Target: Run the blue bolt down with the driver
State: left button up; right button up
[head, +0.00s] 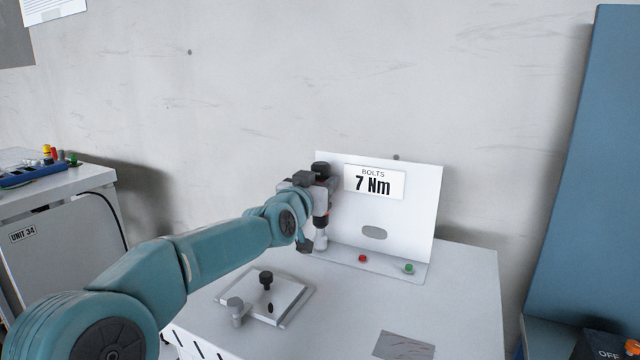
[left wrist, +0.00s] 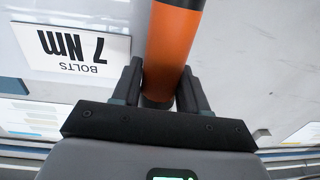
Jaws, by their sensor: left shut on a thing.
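My left gripper (head: 320,196) is shut on the driver (head: 321,238), which stands upright with a dark top and a pale lower end. In the left wrist view the driver's orange body (left wrist: 173,45) sits between the two dark fingers (left wrist: 160,98). The driver's lower end is at the left part of the white stand's foot (head: 385,265). A red bolt (head: 362,258) and a green bolt (head: 408,268) show on that foot, to the right of the driver. I see no blue bolt; the driver and gripper cover the left part of the foot. My right gripper is not in view.
The stand's upright panel (head: 420,205) carries a "BOLTS 7 Nm" sign (head: 375,182). A small plate (head: 290,298) with dark and grey knobs lies nearer on the table. A grey sheet (head: 403,346) is at the front. A blue cabinet (head: 590,180) stands at right.

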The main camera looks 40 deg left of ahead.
pick_arm(q)
jog(key=shift+d+f+b, duration=0.1)
jog(key=shift+f+b, duration=0.5)
dwell(1.5)
